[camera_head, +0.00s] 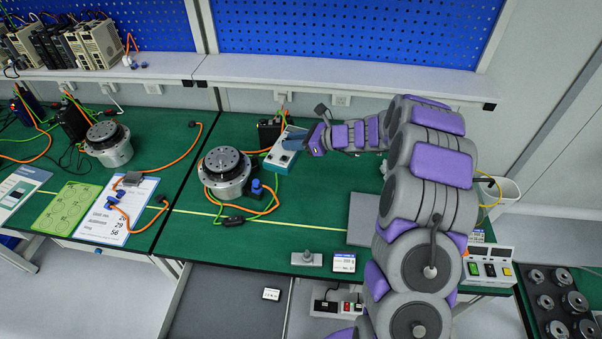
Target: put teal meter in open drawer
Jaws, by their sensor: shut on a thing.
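The teal meter (281,156), a white and teal box, is at the back of the green bench, right of the middle motor. My gripper (300,141) reaches in from the right and is shut on the meter's upper right part. The fingertips are small and partly hidden, and I cannot tell whether the meter touches the bench. A grey, tray-like surface that looks like the open drawer (225,310) extends below the bench's front edge. A small white-labelled item (271,294) lies on it.
A round motor (226,172) with orange cables stands left of the meter, and a black box (268,133) stands behind it. My arm hides much of the bench's right side.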

